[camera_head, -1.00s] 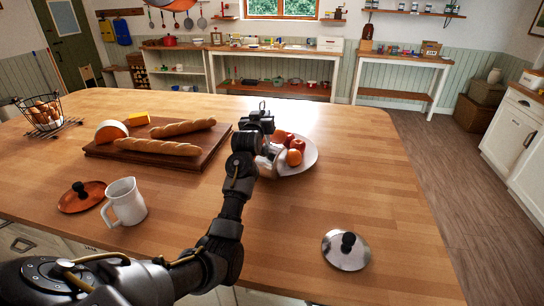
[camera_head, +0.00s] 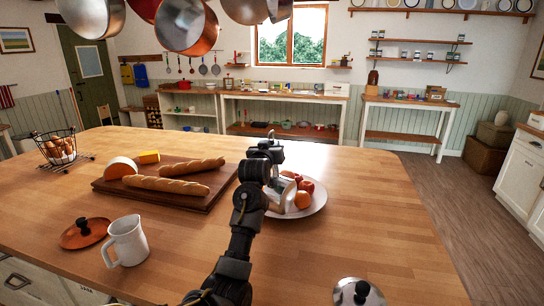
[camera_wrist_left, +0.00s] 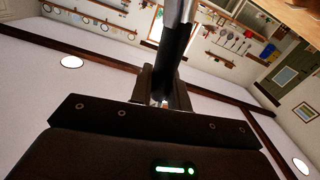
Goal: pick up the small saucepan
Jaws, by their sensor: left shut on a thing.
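My left gripper (camera_head: 268,150) is above the island, just left of and in front of the fruit plate. In the left wrist view its jaws (camera_wrist_left: 160,92) are shut on a dark handle (camera_wrist_left: 174,65), with bright metal beyond it. This looks like the small saucepan's handle. In the head view a silvery metal body (camera_head: 284,194), seemingly the small saucepan, shows beside my wrist and partly covers the fruit plate. My arm hides much of it, and I cannot tell whether it touches anything below. My right gripper is not in view.
The fruit plate (camera_head: 318,205) is close by on the right. A bread board (camera_head: 205,203), a white jug (camera_head: 127,242) and an orange lid (camera_head: 84,233) are left. A steel lid (camera_head: 359,293) is at front right. Pans (camera_head: 187,26) hang overhead. The island's right side is clear.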

